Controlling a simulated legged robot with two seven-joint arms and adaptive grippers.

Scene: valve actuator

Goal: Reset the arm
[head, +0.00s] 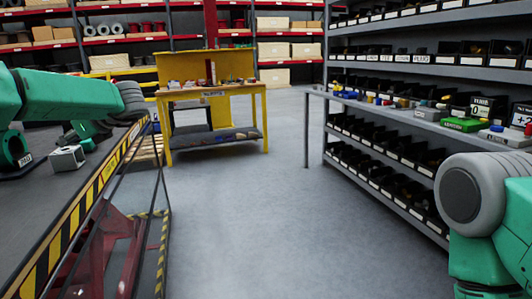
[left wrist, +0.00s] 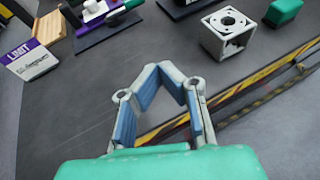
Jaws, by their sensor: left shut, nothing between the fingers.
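My left arm reaches in from the left in the head view, over the dark workbench (head: 40,215). Its wrist bends back toward the bench, and the left gripper (head: 68,137) is small there. In the left wrist view the left gripper (left wrist: 160,72) is shut and empty, its blue-padded fingers meeting at the tips above the bare dark top. A white-grey block with a round hole (left wrist: 230,30) lies beyond the fingers, apart from them; it also shows in the head view (head: 67,158). My right arm is at the lower right; its gripper is out of view.
The bench edge has yellow-black striping. In the left wrist view, a purple-white sign (left wrist: 30,60), a wooden block (left wrist: 50,30) and a purple-handled fixture (left wrist: 103,15) stand at the upper left. A yellow workstation (head: 212,90) and grey bin shelves (head: 400,120) border open floor.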

